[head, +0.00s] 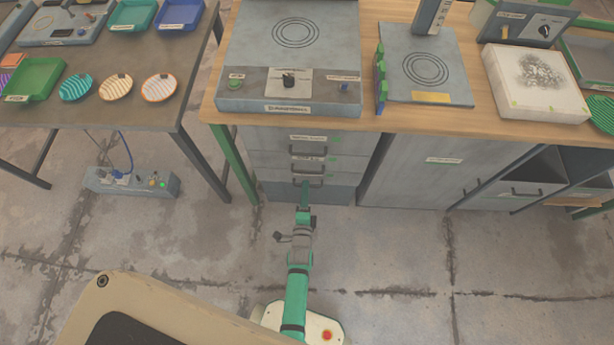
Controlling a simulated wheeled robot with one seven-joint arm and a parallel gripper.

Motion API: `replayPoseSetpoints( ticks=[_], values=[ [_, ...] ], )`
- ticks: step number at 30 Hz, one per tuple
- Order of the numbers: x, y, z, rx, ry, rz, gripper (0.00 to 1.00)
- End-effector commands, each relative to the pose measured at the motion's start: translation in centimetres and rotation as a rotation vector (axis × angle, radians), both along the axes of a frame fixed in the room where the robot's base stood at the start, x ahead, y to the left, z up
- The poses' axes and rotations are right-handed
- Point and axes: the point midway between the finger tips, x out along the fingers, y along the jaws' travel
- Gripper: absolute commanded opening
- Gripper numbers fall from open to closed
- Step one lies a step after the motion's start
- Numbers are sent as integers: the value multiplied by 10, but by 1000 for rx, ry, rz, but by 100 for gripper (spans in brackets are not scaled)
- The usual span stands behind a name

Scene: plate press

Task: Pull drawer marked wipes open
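A stack of grey drawers (268,162) stands under the bench, below the press. The upper drawers have dark bar handles and small pale labels; the print is too small to read, so I cannot tell which drawer is marked wipes. My arm reaches forward from below, and my gripper (305,186) is at the handle (314,183) of the third drawer from the top. The gripper covers part of that handle and the drawer front below. I cannot tell whether the fingers are around the handle or only in front of it. The drawers look closed.
A wooden workbench (395,123) bears the press (250,55) and other devices. A grey cabinet (415,175) is right of the drawers. A green table leg (232,165) stands close left. A power box (135,182) lies on the floor at left. The floor before the drawers is mostly clear.

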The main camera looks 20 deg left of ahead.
Motion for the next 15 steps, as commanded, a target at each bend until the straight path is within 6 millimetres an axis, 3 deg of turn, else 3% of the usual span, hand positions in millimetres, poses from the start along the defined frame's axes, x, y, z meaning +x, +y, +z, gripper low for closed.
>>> replayPoseSetpoints(
  ticks=[6,15],
  values=[
    [38,8,-7,-1,-1,-5,28],
    [63,14,-13,-1,0,-7,28]
  ],
)
